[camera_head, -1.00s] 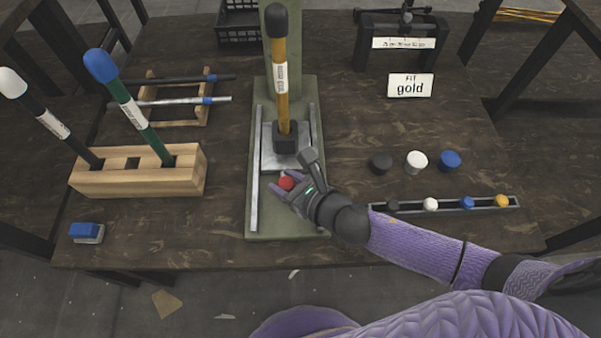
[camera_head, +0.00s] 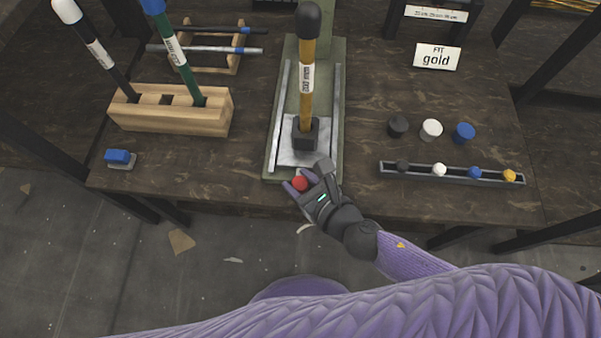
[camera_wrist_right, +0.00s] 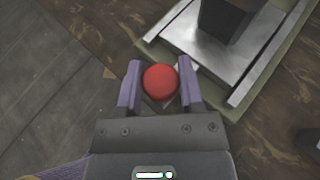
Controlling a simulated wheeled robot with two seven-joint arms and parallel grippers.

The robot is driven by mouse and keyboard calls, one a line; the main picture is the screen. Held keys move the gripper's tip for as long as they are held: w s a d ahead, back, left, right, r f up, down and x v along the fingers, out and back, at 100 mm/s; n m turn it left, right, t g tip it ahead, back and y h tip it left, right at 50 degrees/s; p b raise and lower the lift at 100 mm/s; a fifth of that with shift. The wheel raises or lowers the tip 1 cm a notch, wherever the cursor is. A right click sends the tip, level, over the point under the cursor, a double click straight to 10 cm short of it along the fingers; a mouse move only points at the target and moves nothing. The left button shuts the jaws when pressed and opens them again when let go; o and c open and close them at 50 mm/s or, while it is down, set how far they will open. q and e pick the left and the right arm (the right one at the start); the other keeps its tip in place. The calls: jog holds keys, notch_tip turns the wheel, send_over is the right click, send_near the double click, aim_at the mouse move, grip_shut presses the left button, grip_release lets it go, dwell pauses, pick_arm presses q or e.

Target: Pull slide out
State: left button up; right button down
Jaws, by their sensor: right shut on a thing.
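The slide (camera_head: 290,153) is a bright metal plate between two rails on the green press base (camera_head: 276,104). It sits at the front end of the base, and a dark block (camera_head: 305,137) on it holds an upright yellow-brown rod (camera_head: 307,88) with a black cap. My right gripper (camera_head: 301,185) is shut on the red knob. In the right wrist view the knob (camera_wrist_right: 160,82) lies between both purple fingers. My left gripper is not in view.
A wooden block (camera_head: 170,118) with two capped rods stands at left. A blue-topped item (camera_head: 119,158) lies near the front edge. At right are three loose caps (camera_head: 431,129), a tray (camera_head: 451,174) of small coloured pieces, and a "FIT gold" sign (camera_head: 436,57).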

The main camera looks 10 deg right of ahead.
jog(key=shift+s+a+f, duration=0.15)
jog(key=shift+s, duration=0.1)
jog(key=c, duration=0.6)
grip_release()
jog(key=o, duration=0.4)
jog(key=shift+c, duration=0.2)
jog(key=shift+s, duration=0.1)
jog(key=p+v, duration=0.1)
jog(key=v, duration=0.9)
